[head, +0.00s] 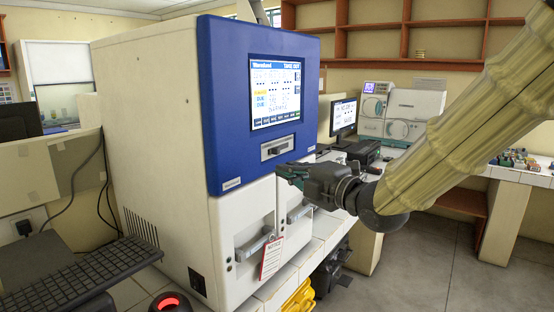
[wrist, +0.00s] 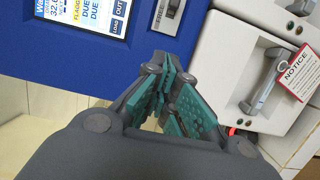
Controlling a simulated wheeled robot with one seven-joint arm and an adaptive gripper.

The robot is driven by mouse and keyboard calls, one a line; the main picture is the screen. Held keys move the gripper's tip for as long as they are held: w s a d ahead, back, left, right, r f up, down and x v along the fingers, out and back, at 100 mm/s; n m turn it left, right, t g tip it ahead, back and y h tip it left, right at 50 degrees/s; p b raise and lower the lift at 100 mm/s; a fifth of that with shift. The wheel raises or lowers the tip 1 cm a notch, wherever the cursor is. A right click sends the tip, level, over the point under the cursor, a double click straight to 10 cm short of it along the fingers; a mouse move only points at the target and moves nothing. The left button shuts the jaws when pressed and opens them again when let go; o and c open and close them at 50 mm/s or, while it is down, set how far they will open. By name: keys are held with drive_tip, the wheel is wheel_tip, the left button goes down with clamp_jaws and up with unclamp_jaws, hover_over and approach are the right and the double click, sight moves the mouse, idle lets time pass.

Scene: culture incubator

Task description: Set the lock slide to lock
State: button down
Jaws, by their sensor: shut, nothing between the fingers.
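The lock slide (head: 277,148) is a small grey slider in a recessed metal plate on the blue front panel (head: 222,120) of the incubator, below its screen. Part of the slide plate (wrist: 172,12) shows at the top of the wrist view, cut off by the frame edge. I cannot read which end the slide sits at. My gripper (head: 283,171) is shut and empty, just below and right of the slide plate in the head view. In the wrist view its teal-padded fingertips (wrist: 167,68) meet below the plate, apart from it.
The lit screen (head: 276,92) is above the slide. Below are white drawers with grey handles (head: 256,245), one bearing a red-and-white notice tag (head: 271,257). A keyboard (head: 95,272) lies at front left. A monitor (head: 343,117) and bench equipment stand behind my arm.

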sight(265, 153)
drive_tip(key=p+x, duration=0.3)
drive_tip(key=x, duration=0.7)
drive_tip(key=w+d+p, duration=0.2)
drive_tip(key=w, duration=0.1)
drive_tip(key=shift+d, duration=0.2)
drive_tip(key=shift+w+f, duration=0.1)
drive_tip(key=shift+w, duration=0.05)
drive_tip(key=shift+w, duration=0.1)
